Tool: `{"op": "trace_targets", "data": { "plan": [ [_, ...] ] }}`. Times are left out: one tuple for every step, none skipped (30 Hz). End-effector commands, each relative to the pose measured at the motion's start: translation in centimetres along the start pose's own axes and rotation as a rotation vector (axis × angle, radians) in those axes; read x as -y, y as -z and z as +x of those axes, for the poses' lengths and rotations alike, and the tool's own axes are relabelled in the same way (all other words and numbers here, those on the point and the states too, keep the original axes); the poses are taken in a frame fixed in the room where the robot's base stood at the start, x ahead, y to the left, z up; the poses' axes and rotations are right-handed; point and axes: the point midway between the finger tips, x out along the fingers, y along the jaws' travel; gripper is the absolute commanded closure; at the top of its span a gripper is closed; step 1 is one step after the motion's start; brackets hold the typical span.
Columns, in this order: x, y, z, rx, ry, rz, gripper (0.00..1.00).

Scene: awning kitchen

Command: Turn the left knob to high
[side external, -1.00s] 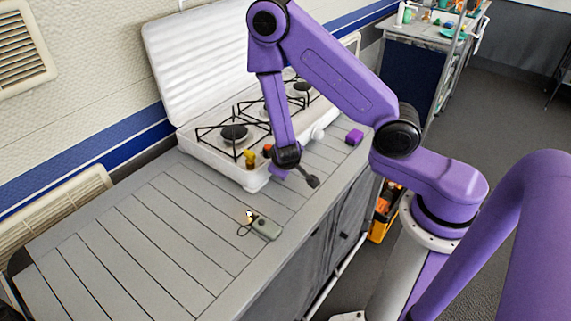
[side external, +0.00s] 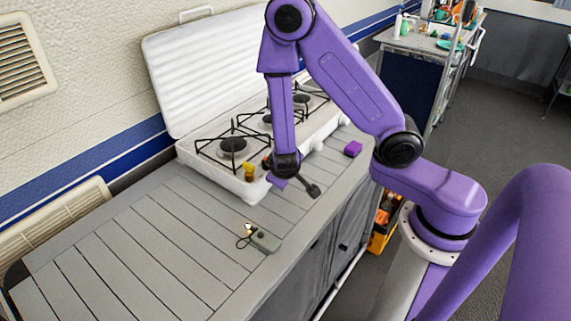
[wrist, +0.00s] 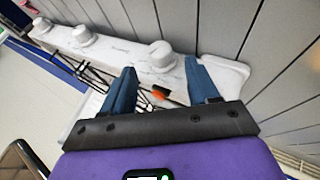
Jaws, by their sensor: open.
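The white stove (side external: 215,172) stands open-lidded on the grey counter. In the wrist view its front strip (wrist: 120,50) carries several white knobs. The knob nearest the stove's end (wrist: 162,54) appears to be the left knob. Its setting cannot be read. My gripper (wrist: 161,68) is open, with blue fingers spread to either side and nothing held. The knob lies just beyond and between the fingertips in the picture. I cannot tell whether they touch it.
Black pan grates (side external: 233,147) stand up behind. A purple block (side external: 353,149) and a grey-green gadget (side external: 265,240) lie on the counter. The counter left of the stove is mostly clear.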

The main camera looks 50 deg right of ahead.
Motion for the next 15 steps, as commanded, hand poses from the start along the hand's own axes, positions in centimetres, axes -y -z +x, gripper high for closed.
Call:
{"op": "trace_targets", "data": {
  "plan": [
    [0.0,0.0,-0.3,-0.003,0.002,-0.001,0.41],
    [0.0,0.0,-0.5,-0.002,0.003,0.0,0.41],
    [0.0,0.0,-0.8,-0.002,0.004,0.001,0.41],
    [0.1,0.0,-0.9,-0.002,0.005,0.0,0.41],
    [0.1,-0.1,-1.1,-0.001,0.007,0.001,0.41],
    [0.1,-0.1,-1.4,0.001,0.009,0.001,0.41],
    [0.1,0.0,-1.9,-0.003,0.009,0.002,0.41],
    [0.1,0.0,-2.2,-0.004,0.008,0.002,0.41],
    [0.1,0.0,-2.8,-0.005,0.008,0.002,0.41],
    [0.1,0.0,-3.1,-0.005,0.007,0.002,0.41],
    [0.1,0.0,-3.5,-0.004,0.008,0.002,0.41],
    [0.1,0.0,-4.0,-0.004,0.009,0.001,0.41],
    [0.1,-0.1,-4.4,-0.003,0.01,0.002,0.41],
    [0.1,0.0,-4.8,-0.004,0.009,0.002,0.41],
    [0.1,0.0,-5.3,-0.005,0.008,0.002,0.41]
  ]
}}
